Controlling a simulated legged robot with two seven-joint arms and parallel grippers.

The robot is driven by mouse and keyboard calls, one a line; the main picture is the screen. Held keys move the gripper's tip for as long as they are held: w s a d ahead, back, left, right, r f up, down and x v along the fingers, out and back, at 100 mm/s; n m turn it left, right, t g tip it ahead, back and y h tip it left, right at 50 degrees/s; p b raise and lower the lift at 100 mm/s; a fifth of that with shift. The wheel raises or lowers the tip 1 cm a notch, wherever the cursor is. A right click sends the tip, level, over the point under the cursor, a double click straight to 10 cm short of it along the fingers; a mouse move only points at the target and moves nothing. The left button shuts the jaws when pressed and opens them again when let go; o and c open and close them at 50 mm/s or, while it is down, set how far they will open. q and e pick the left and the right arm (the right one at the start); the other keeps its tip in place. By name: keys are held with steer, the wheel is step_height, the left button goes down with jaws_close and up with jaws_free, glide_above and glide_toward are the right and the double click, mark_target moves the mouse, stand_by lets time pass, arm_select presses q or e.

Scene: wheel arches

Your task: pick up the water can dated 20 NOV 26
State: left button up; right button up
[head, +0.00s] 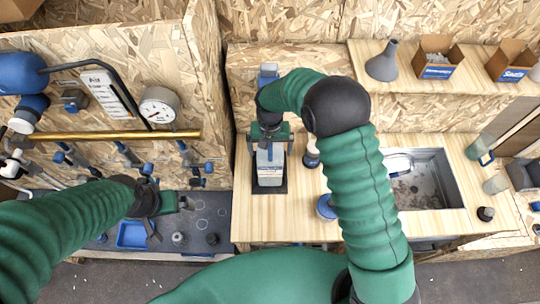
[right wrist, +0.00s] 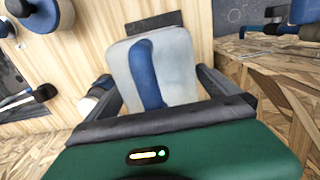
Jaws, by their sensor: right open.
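A pale water can (head: 269,168) stands on a dark mat on the wooden counter, below my right gripper (head: 270,143). In the right wrist view the can (right wrist: 178,70) is whitish with a blue handle (right wrist: 146,73) along its top. My right gripper (right wrist: 163,92) is open, with one finger on either side of the can; I cannot tell whether they touch it. No date is readable on the can. My left gripper (head: 160,208) is over the dark bench at the left; its jaws are too small and dark to read.
A metal sink (head: 430,185) is set into the counter at right. A blue round lid-like thing (head: 325,207) lies near my right arm. A funnel (head: 382,62) and small cardboard boxes (head: 437,60) stand on the shelf. A blue tray (head: 133,235) and valves lie at left.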

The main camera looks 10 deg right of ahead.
steer(key=shift+s, duration=0.1)
steer(key=c, duration=2)
steer(key=shift+c, duration=0.3)
